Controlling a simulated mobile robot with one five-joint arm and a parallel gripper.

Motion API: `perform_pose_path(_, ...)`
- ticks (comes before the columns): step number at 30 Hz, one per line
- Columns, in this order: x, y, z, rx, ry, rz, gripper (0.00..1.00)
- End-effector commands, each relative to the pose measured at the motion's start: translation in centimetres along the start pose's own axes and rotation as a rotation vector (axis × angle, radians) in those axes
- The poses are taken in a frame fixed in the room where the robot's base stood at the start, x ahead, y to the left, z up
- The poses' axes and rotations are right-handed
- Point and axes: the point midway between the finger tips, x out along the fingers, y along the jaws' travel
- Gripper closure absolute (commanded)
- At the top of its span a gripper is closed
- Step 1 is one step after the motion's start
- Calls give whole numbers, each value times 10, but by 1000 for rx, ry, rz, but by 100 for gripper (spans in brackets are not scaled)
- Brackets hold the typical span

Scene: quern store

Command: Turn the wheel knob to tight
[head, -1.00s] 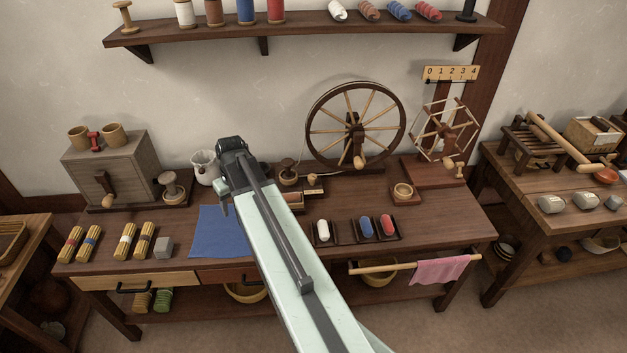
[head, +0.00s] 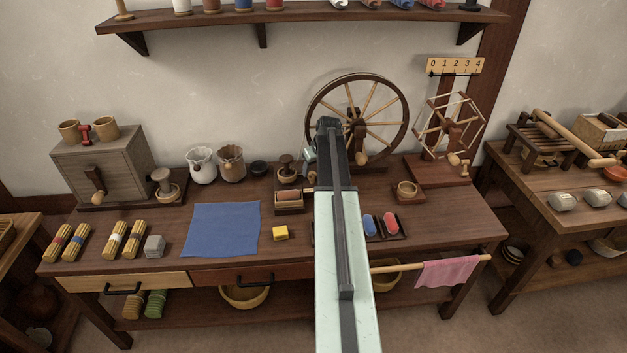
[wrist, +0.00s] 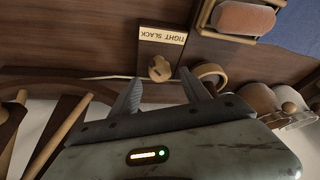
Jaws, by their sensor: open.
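The spinning wheel (head: 357,136) stands at the back of the table in the head view. In the wrist view a small pale wooden knob (wrist: 160,68) sits on a dark wooden base beside a label (wrist: 162,35) with the words TIGHT and SLACK. I cannot tell clearly which word the knob points to. My gripper (wrist: 163,92) is open and empty, its fingers spread just short of the knob and not visibly touching it. In the head view my gripper (head: 309,160) is at the left of the wheel, and my arm hides the knob.
A round wooden ring or cup (wrist: 210,74) lies close to the right finger. A tray with a pinkish roll (head: 289,199), a blue cloth (head: 221,229) and a yellow block (head: 281,233) lie left of my arm. The skein winder (head: 447,135) stands right of the wheel.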

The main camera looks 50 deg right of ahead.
Motion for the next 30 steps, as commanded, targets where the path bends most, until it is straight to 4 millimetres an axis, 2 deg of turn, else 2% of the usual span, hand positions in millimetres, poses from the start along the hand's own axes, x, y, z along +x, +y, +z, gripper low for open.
perform_pose_path(1,19,1,2,0,0,0,46)
perform_pose_path(4,30,1,2,0,0,0,46)
perform_pose_path(13,29,0,0,1,0,0,46)
perform_pose_path(19,29,1,0,1,0,0,100)
perform_pose_path(30,29,1,1,55,1,22,100)
